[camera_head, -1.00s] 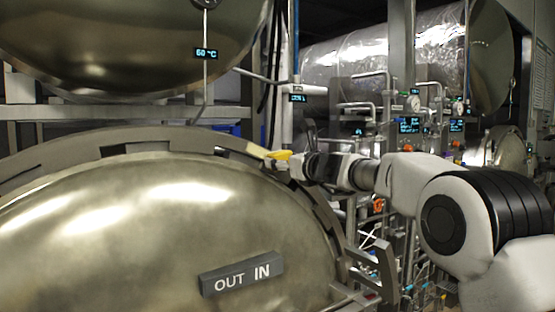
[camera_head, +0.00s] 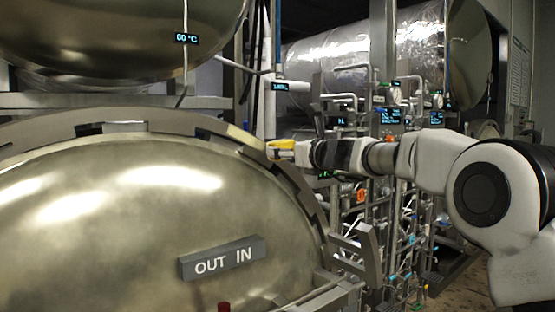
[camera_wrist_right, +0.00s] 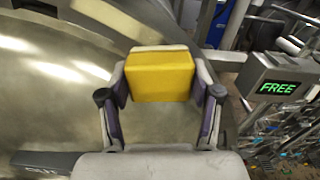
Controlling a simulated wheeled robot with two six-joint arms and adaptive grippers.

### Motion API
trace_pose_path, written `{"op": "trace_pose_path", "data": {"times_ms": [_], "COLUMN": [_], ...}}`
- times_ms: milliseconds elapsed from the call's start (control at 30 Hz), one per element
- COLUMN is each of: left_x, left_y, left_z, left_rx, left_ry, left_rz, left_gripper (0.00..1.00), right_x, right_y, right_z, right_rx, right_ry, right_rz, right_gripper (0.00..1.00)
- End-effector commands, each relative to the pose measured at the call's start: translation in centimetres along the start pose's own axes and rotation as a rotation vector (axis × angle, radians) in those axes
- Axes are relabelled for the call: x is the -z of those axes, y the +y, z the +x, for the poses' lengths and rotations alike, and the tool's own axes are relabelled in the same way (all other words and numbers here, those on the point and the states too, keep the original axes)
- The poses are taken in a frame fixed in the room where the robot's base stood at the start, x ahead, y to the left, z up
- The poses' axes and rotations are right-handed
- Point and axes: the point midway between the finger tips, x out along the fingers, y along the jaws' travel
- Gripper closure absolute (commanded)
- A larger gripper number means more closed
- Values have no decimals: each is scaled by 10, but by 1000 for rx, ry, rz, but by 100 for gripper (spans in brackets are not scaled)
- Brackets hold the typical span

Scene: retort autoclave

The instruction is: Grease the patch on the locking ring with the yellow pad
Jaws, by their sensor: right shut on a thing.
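The yellow pad (camera_head: 281,144) is held in my right gripper (camera_head: 289,150), just right of the locking ring's upper right edge. In the right wrist view the yellow pad (camera_wrist_right: 160,75) is a block between the fingers of my right gripper (camera_wrist_right: 160,88). The grey locking ring (camera_head: 165,128) curves around the big domed door. A pale yellowish patch (camera_head: 245,137) shows on its upper right; in the wrist view the patch (camera_wrist_right: 130,20) lies beyond the pad. I see no clear contact between pad and patch. My left gripper is not in view.
The polished door (camera_head: 130,220) fills the lower left and carries an "OUT IN" plate (camera_head: 222,258). A bracket (camera_head: 358,255) stands at the ring's right side. Pipes and gauges crowd behind my right arm. A box reading "FREE" (camera_wrist_right: 278,80) is right of the gripper.

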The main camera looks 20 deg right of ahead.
Motion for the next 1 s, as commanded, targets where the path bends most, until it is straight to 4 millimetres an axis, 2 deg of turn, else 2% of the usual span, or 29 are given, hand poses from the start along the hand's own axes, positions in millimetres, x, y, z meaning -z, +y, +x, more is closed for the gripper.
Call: {"op": "trace_pose_path", "data": {"times_ms": [33,100,467,733,1000], "left_x": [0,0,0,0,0], "left_y": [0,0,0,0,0], "left_z": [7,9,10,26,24], "left_rx": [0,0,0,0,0], "left_ry": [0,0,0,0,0], "left_rz": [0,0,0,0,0], "left_gripper": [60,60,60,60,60], "right_x": [3,1,0,1,0], "right_y": [0,1,0,0,0], "right_z": [-5,-10,-15,-41,-42], "right_rx": [0,0,0,0,0], "right_ry": [-2,-1,-1,-1,0], "right_rz": [1,1,0,1,0], "right_gripper": [64,64,64,64,64]}}
